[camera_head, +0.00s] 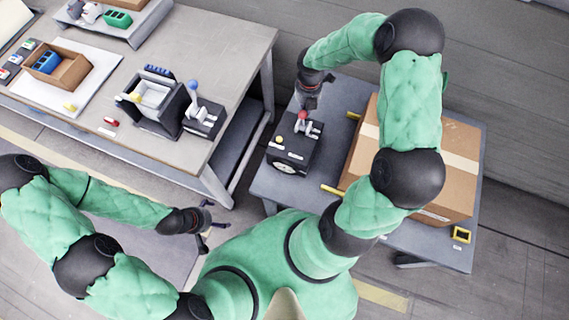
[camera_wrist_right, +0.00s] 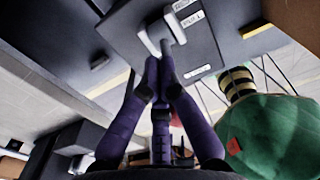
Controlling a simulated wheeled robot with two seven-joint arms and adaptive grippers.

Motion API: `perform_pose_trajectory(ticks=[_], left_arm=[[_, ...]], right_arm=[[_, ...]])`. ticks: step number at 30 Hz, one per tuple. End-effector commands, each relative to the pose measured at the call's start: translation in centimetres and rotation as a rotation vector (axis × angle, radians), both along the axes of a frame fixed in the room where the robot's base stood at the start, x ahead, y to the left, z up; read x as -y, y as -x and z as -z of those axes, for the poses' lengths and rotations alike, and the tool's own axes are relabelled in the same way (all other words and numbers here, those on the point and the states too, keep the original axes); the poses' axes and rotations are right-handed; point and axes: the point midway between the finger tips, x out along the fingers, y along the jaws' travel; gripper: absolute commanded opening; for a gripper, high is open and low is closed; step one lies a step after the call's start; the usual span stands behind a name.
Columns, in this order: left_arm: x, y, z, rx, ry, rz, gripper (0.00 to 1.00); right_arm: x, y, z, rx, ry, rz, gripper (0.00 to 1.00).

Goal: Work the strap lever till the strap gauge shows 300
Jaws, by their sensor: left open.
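The dark strap unit (camera_head: 277,153) sits on the grey table at the right, with the red-knobbed strap lever (camera_head: 302,115) on its top. My right gripper (camera_head: 304,106) is at the lever's knob. In the right wrist view, the purple fingers of this gripper (camera_wrist_right: 160,68) close around the grey lever (camera_wrist_right: 165,46), with their tips near its base. The fingers hide most of the knob. My left gripper (camera_head: 206,218) is open and empty, low at the left, away from the unit.
A cardboard box (camera_head: 452,160) stands right of the unit, with yellow pieces beside it. A blue-knobbed lever device (camera_head: 203,117) and a dark bin (camera_head: 152,95) stand on the left bench (camera_head: 225,50). A gap separates bench and table.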

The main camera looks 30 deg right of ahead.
Motion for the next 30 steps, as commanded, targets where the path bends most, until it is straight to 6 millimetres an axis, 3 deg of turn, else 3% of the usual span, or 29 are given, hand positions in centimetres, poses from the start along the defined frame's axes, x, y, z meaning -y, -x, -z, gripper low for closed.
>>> perform_pose_trajectory(ticks=[13, 30], left_arm=[[0.0, 0.0, -0.4, 0.000, 0.000, 0.000, 0.96], [0.0, 0.0, -2.1, 0.000, 0.000, 0.000, 0.96]], right_arm=[[-2.6, 2.1, 0.0, -0.001, 0.000, -0.001, 0.00], [1.2, -1.0, -0.1, -0.002, -0.001, 0.001, 0.00]])
